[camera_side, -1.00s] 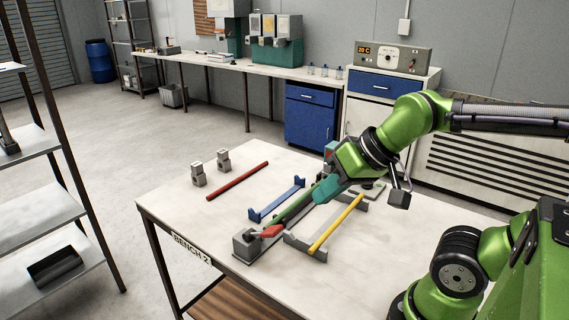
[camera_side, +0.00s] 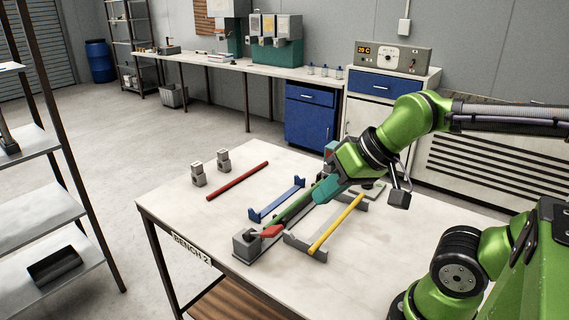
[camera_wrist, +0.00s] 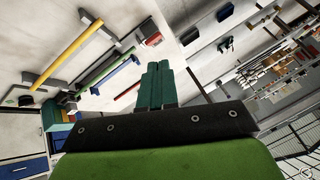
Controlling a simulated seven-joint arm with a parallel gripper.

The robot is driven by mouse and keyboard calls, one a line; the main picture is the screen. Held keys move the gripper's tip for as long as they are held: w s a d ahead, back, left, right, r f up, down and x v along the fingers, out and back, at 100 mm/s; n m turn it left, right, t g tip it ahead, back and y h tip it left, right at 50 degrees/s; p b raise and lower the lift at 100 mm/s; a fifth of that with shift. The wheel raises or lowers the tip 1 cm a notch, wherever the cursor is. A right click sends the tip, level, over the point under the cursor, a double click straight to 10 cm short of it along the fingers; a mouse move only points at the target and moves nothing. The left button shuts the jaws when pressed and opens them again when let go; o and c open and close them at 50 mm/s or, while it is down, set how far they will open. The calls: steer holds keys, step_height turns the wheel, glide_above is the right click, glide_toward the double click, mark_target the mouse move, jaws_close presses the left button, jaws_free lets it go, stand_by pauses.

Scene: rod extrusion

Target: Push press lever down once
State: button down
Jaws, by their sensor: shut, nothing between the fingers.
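A grey block (camera_side: 246,244) with a dark top part stands at the front corner of the bench, with a red handle-like piece (camera_side: 271,231) beside it. A long green rod (camera_side: 291,209) runs from near this piece back toward my gripper. A teal body with a red part (camera_side: 330,152) shows behind my wrist, mostly hidden; a teal block (camera_wrist: 56,119) is at left in the wrist view. Which of these carries the press lever is unclear. My gripper (camera_side: 317,197) has teal fingers, shut and empty, appearing above the green rod. The fingers (camera_wrist: 159,68) lie together in the wrist view; contact cannot be told.
A blue rack (camera_side: 277,203) stands left of the green rod. A yellow rod (camera_side: 336,223) lies on a grey rack (camera_side: 303,246) to the right. A red rod (camera_side: 238,181) and two small grey blocks (camera_side: 198,177) are farther left. The bench's front left is clear.

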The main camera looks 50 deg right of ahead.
steer(key=f, duration=0.1)
steer(key=m+g, duration=0.2)
steer(key=g, duration=0.2)
glide_above(268, 229)
steer(key=w, duration=0.3)
step_height(268, 229, down, 3)
steer(key=shift+w+r+m+g+h, duration=0.15)
steer(key=shift+w+r+m+h, duration=0.15)
steer(key=shift+w+m, duration=0.3)
steer(key=shift+w+r+m+g+h, duration=0.15)
steer(key=shift+w+r+m+h, duration=0.15)
steer(key=shift+w+m, duration=0.3)
steer(key=shift+d+f, duration=0.1)
steer(key=shift+s+f, duration=0.75)
steer(key=shift+f, duration=0.5)
steer(key=shift+s+f, duration=0.8)
steer(key=shift+f, duration=0.4)
steer(key=shift+s+f, duration=0.75)
steer(key=shift+f, duration=0.5)
steer(key=shift+s+f, duration=0.25)
steer(key=shift+f, duration=0.1)
